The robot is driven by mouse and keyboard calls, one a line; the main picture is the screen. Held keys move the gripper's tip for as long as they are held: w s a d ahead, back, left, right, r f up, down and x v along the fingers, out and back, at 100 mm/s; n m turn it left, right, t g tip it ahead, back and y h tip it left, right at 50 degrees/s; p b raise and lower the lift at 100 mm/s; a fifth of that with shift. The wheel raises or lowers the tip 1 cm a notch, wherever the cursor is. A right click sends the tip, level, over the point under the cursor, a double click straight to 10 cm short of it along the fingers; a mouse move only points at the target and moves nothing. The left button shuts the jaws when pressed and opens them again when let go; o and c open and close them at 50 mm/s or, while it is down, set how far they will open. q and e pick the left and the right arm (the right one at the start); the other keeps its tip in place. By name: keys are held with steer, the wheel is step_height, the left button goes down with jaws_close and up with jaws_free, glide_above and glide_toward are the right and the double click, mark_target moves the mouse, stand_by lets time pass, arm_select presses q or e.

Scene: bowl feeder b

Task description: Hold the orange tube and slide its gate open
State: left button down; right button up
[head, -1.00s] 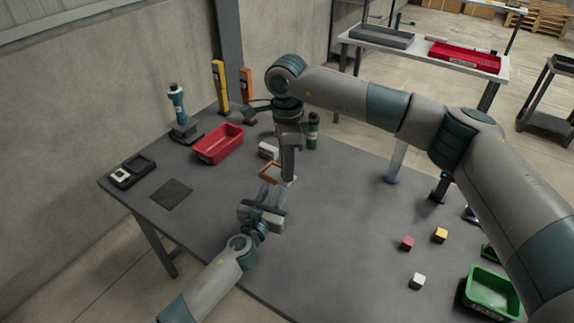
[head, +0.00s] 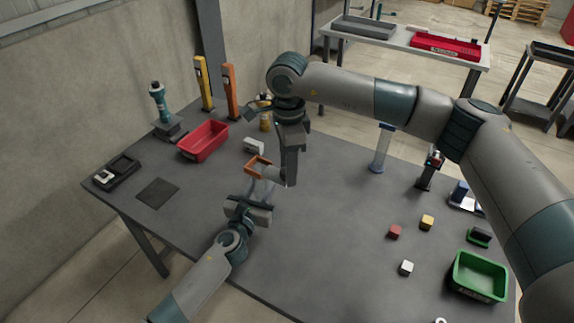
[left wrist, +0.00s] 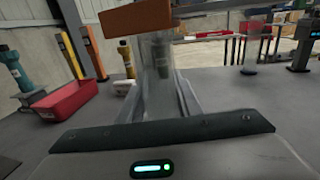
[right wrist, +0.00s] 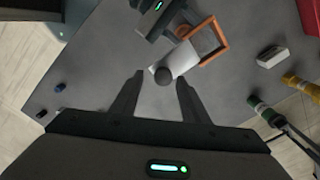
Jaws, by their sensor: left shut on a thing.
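The orange tube is a clear tube with an orange square rim (head: 257,165). My left gripper (head: 262,192) is shut on its clear body, which stands between the fingers in the left wrist view (left wrist: 160,85). In the right wrist view the orange rim (right wrist: 209,42) lies beyond a pale part (right wrist: 180,58) with a dark round knob (right wrist: 162,76). My right gripper (head: 290,182) points down beside the tube. In the right wrist view its fingers (right wrist: 159,80) are open, with the knob between the tips. I cannot tell whether they touch it, nor how the gate stands.
A red bin (head: 203,141) and a white block (head: 254,146) lie behind the tube. A yellow bottle (left wrist: 126,58) stands near the back. A blue-topped clear tube (head: 381,150), small cubes (head: 394,232) and a green bin (head: 478,277) are to the right. The middle front of the table is clear.

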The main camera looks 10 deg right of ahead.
arm_select(q)
steer(key=shift+d, duration=0.1)
arm_select(e)
step_height(320, 180, up, 12)
stand_by(0.8)
arm_select(q)
steer(key=c, duration=1.2)
jaws_free()
steer(key=shift+s, duration=0.1)
steer(key=v, duration=1.2)
